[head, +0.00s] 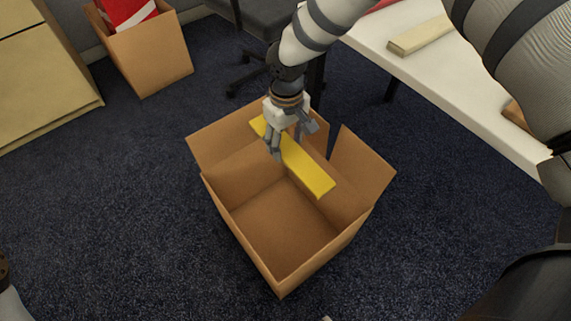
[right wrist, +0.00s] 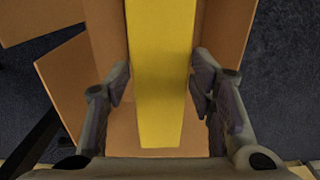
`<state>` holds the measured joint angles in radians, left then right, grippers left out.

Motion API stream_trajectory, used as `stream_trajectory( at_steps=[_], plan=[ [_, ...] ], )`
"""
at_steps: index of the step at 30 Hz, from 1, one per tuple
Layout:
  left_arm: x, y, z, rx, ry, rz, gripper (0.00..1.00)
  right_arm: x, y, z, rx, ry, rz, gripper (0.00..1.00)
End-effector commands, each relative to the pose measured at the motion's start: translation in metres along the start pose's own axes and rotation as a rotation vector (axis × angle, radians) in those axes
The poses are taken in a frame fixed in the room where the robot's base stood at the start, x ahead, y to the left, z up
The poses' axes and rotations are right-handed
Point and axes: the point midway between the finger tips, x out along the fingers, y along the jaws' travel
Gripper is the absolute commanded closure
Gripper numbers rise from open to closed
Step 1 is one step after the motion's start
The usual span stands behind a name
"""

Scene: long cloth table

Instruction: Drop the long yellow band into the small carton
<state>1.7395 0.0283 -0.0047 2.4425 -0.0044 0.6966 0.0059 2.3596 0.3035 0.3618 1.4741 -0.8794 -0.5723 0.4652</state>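The long yellow band (head: 308,170) is a flat, straight strip. It is held above the open brown carton (head: 240,235), near that carton's far side, and slants from upper left to lower right. My right gripper (head: 291,142) has its fingers on both sides of the band and is shut on it. In the right wrist view the band (right wrist: 162,60) runs between the two fingers, its lower end apparently farther from the camera. The carton's flaps stand outward and its visible floor is bare. My left gripper is not in view.
Another carton (head: 150,55) with a red and white thing (head: 125,12) stands at the back left, beside a large closed box (head: 45,70). A white table (head: 440,85) at right bears a pale block (head: 420,36). Dark carpet surrounds the open carton.

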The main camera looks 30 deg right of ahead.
Motion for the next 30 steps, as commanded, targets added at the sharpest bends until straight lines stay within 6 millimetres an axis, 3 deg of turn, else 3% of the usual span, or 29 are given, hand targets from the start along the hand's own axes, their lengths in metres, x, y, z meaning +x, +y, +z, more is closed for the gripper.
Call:
stream_trajectory(
  at_steps=[12, 24, 30],
  plan=[
    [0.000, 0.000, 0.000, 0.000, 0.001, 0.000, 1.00, -0.006, 0.000, 0.000, 0.000, 0.001, 0.000, 0.31],
    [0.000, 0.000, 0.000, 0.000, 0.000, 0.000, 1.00, -0.102, 0.000, -0.001, 0.000, 0.003, 0.000, 0.31],
    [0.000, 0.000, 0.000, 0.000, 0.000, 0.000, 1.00, -0.120, 0.000, 0.000, 0.001, 0.000, 0.000, 0.31]
  ],
)
